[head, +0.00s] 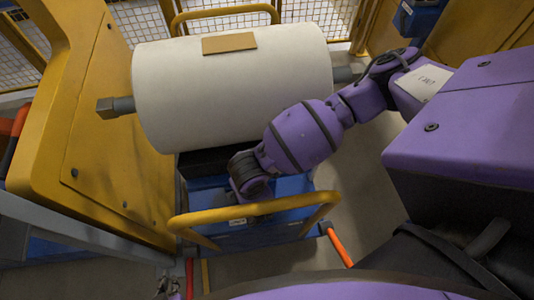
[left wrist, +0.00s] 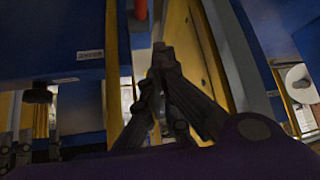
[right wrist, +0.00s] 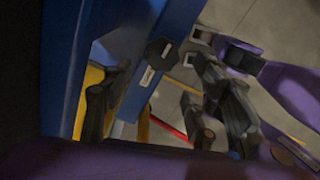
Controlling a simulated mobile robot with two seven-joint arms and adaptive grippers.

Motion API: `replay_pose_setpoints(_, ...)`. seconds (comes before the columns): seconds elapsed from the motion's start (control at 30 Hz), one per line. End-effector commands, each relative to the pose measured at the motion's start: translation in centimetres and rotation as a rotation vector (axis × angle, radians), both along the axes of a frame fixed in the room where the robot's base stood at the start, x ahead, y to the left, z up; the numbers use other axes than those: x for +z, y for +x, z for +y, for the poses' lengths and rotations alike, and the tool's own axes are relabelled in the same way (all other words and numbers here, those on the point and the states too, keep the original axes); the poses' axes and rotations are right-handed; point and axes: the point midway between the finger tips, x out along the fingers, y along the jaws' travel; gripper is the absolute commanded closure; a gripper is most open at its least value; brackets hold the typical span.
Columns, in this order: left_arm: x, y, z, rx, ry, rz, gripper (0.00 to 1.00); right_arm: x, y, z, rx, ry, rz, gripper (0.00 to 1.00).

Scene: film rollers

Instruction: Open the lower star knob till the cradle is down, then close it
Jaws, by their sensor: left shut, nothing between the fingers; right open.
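The white film roll (head: 235,85) lies above a dark cradle part (head: 203,163) on a blue lift cart (head: 262,238). In the right wrist view a dark faceted knob (right wrist: 160,53) sits on a blue post (right wrist: 163,75); I cannot tell whether it is the lower one. My right gripper (right wrist: 162,68) is open, its fingers on either side of the knob in the picture; contact is not clear. The head view hides its fingers. My left gripper (head: 168,287) is shut and empty low at the left; its closed fingers also show in the left wrist view (left wrist: 165,58).
A yellow handle bar (head: 255,208) arches in front of the cart, close to my right arm. A yellow machine frame (head: 90,150) stands at the left. Grey floor (head: 365,150) is open right of the cart.

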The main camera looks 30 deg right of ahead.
Motion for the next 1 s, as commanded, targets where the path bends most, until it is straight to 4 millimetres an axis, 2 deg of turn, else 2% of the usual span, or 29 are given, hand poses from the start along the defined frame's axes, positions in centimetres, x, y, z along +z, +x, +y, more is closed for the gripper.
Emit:
replay_pose_setpoints(0.17,-0.1,0.0,0.1,0.0,0.001,0.001,1.0,-0.9,0.1,0.1,0.0,0.001,0.0,0.46)
replay_pose_setpoints(0.4,-0.6,-0.3,0.2,0.002,0.004,0.005,1.0,-4.8,0.0,0.1,0.0,0.001,0.0,0.46)
replay_pose_setpoints(0.6,-0.8,-0.3,0.3,0.003,0.005,0.006,1.0,-7.1,0.2,0.1,0.0,0.002,-0.002,0.46)
replay_pose_setpoints(0.97,-0.8,-0.2,0.3,0.003,0.005,0.004,1.0,-7.6,0.3,0.1,0.001,0.002,-0.005,0.46)
replay_pose_setpoints(1.0,-0.8,-0.2,0.3,0.003,0.005,0.003,1.0,-7.6,0.3,0.1,0.001,0.002,-0.005,0.5)
